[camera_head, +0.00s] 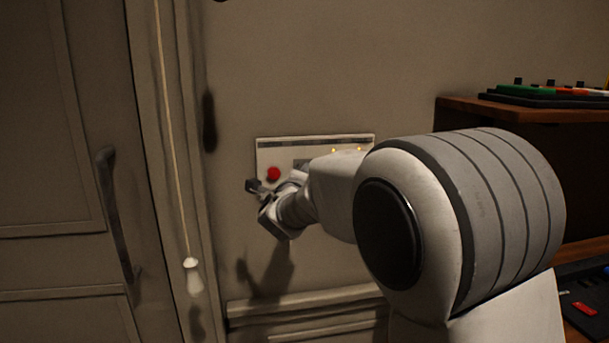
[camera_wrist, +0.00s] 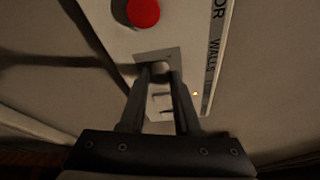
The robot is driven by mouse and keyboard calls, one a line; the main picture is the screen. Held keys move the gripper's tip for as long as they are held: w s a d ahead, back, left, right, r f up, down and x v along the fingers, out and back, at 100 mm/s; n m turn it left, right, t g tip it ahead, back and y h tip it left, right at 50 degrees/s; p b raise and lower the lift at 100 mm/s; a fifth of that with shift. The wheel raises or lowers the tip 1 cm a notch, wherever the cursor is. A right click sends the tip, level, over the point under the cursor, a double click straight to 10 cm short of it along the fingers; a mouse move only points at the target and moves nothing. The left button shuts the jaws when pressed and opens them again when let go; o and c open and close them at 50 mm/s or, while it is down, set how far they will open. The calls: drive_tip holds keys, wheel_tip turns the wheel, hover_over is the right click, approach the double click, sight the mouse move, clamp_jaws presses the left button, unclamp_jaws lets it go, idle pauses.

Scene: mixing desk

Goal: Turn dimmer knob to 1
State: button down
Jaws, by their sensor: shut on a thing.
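A pale control panel (camera_head: 266,150) is fixed to the wall, with a round red knob or button (camera_head: 273,173) near its left end. The red piece also shows at the top of the wrist view (camera_wrist: 143,12). My gripper (camera_wrist: 160,72) has its two fingers around a small pale knob (camera_wrist: 159,68) on a grey square plate (camera_wrist: 150,56), beside the red piece. The fingers mostly hide this knob, and I cannot read its setting. In the head view my arm covers much of the panel.
A door with a dark handle (camera_head: 118,215) stands at the left. A cord with a white pull (camera_head: 191,263) hangs beside the frame. A wooden shelf (camera_head: 500,107) with a small mixing device (camera_head: 545,95) is at the right. Amber lights (camera_head: 333,150) glow on the panel.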

drive_tip(key=shift+d+n, duration=0.1)
drive_tip(key=shift+n, duration=0.5)
drive_tip(key=c, duration=0.6)
unclamp_jaws()
drive_tip(key=s+a, duration=0.1)
drive_tip(key=s, duration=0.4)
drive_tip(key=s+p, duration=0.1)
drive_tip(key=s, duration=0.5)
drive_tip(key=s+a, duration=0.1)
drive_tip(key=s, duration=0.5)
drive_tip(key=shift+s+a+r+p, duration=0.1)
drive_tip(key=shift+a+p, duration=0.2)
drive_tip(key=shift+a, duration=0.05)
